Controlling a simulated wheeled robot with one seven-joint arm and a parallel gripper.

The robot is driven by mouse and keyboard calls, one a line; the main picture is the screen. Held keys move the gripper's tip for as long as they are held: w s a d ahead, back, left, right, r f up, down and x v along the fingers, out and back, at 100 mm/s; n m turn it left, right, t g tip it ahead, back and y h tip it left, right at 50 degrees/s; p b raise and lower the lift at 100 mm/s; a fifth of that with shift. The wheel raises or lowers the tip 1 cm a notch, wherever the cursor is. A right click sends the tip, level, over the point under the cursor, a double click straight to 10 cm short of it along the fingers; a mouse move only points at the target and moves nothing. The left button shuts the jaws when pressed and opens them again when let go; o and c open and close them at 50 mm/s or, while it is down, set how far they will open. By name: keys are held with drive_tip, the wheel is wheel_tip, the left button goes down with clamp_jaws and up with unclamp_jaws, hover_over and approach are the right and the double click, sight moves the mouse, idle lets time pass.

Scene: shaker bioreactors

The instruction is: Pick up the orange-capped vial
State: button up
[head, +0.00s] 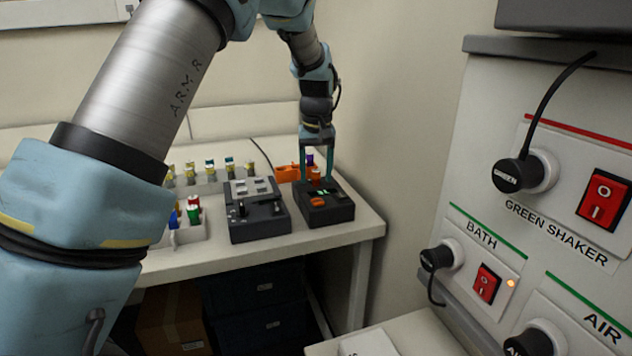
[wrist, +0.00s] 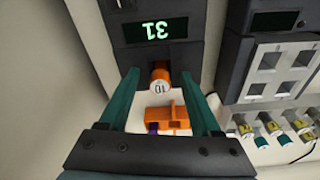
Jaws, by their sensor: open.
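The orange-capped vial (wrist: 160,77) stands at the near edge of a dark device with a lit display (wrist: 156,29) in the wrist view. Its cap top bears a pale round label, and its body is hidden below the cap. In the head view its reddish-orange cap (head: 315,173) shows small at the back of the device (head: 327,212). My gripper (head: 316,179) is open, pointing down over the device, one teal finger on each side of the cap. In the wrist view the gripper (wrist: 160,73) shows gaps between the cap and both fingers.
An orange holder (wrist: 168,117) with a purple-capped vial (head: 310,158) sits close behind. A grey block device (head: 257,211) stands left of the display device. Several coloured-cap vials stand in racks further left. A wall is close on the right.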

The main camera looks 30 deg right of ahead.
sight(316, 170)
drive_tip(key=shift+c, duration=0.2)
clamp_jaws()
drive_tip(key=shift+r, duration=0.1)
wheel_tip(316, 170, up, 10)
drive_tip(key=shift+f+b, duration=0.1)
drive_tip(key=shift+b, duration=0.85)
